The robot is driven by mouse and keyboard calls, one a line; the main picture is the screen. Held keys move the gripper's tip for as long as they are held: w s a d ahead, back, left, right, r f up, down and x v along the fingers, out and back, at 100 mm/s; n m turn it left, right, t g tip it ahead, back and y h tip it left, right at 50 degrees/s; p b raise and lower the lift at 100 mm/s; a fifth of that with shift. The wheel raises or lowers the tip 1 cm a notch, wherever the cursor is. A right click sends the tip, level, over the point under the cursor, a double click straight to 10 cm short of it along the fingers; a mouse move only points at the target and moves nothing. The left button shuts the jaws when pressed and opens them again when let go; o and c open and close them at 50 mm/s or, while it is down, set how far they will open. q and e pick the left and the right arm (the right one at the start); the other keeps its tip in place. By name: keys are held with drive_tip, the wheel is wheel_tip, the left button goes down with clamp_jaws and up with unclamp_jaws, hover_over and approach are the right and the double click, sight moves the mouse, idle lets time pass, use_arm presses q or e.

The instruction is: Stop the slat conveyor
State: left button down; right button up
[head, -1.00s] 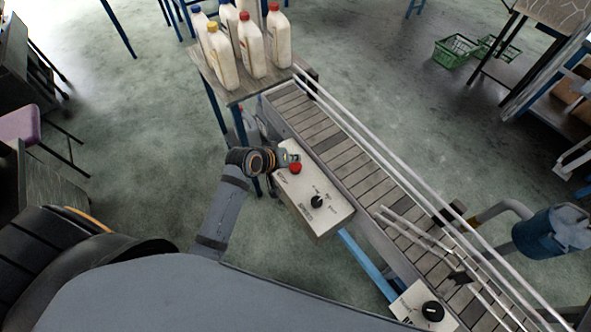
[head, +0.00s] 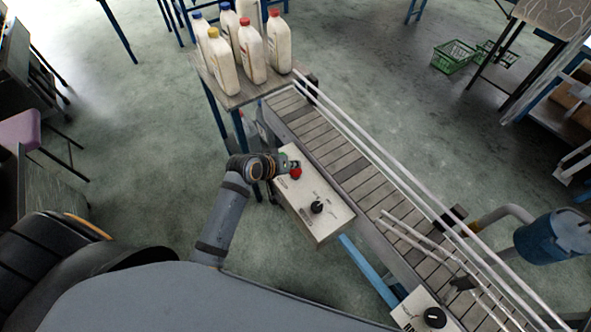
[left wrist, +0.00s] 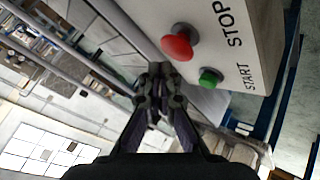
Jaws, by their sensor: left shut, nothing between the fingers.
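The slat conveyor (head: 345,160) runs diagonally from the bottle table down to the lower right. A white control box (head: 322,222) is fixed to its near side, with a red stop button (head: 296,172) and a black knob (head: 317,207). In the left wrist view the red button (left wrist: 178,46) stands beside the word STOP, and a green button (left wrist: 210,76) beside START. My left gripper (head: 288,164) is at the far end of the box, close to the red button. Its fingers (left wrist: 160,75) are shut and empty, below the red button in the wrist view. Contact cannot be told. My right gripper is not in view.
Several white bottles (head: 253,50) with coloured caps stand on a small table (head: 237,95) at the conveyor's far end. A second box with a knob (head: 433,316) is at the lower right. A blue drum (head: 553,236) and green baskets (head: 453,56) are to the right.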

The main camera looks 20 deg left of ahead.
sight(294, 172)
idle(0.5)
use_arm(q)
drive_tip(key=shift+f, duration=0.4)
drive_tip(key=shift+f, duration=0.55)
idle(0.7)
drive_tip(key=shift+r+p, duration=0.95)
drive_tip(key=shift+p, duration=0.2)
wheel_tip(294, 172, up, 5)
drive_tip(key=p, duration=0.6)
drive_tip(key=shift+r, duration=0.1)
